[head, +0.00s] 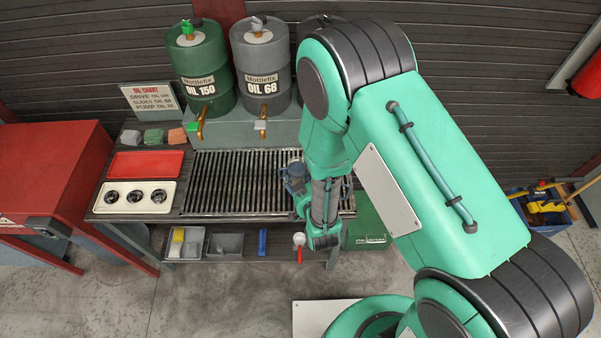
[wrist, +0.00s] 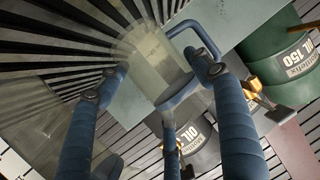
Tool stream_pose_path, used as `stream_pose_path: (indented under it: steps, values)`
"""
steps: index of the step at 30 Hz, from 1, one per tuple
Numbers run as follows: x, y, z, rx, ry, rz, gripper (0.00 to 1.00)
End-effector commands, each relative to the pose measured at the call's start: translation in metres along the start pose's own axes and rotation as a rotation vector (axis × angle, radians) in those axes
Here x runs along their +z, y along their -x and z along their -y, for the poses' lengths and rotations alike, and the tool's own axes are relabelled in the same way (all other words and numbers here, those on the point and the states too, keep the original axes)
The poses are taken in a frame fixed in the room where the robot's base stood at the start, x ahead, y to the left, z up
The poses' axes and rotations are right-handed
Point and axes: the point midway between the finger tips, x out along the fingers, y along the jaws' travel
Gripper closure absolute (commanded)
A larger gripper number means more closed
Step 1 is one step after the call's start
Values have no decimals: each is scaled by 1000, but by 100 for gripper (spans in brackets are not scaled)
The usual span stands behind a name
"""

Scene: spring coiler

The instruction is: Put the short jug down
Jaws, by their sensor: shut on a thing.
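The short jug (wrist: 152,58) is pale and see-through, with a blue loop handle (wrist: 190,28). My gripper (wrist: 163,82) has blue padded fingers set around the jug and is shut on it. In the head view my gripper (head: 295,183) is over the right part of the slatted grate (head: 235,180), and the jug is mostly hidden there by my gripper and arm. In the wrist view the grate's dark slats lie behind the jug. I cannot tell whether the jug touches the grate.
The green OIL 150 drum (head: 202,70) and grey OIL 68 drum (head: 262,62), with brass taps, stand behind the grate. A third drum is partly hidden by my arm. A red tray (head: 146,164) and a cream tray with three dark cups (head: 166,196) lie left. The grate's left part is clear.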

Motion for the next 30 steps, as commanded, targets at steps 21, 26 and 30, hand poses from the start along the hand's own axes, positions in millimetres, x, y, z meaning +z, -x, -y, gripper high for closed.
stream_pose_path:
  steps: [21, 26, 30]
  values:
    - [-115, 35, 0, 0, -2, -5, 69]
    - [-134, 41, 0, 0, -1, -3, 69]
    - [-145, 44, 0, 0, -1, -3, 69]
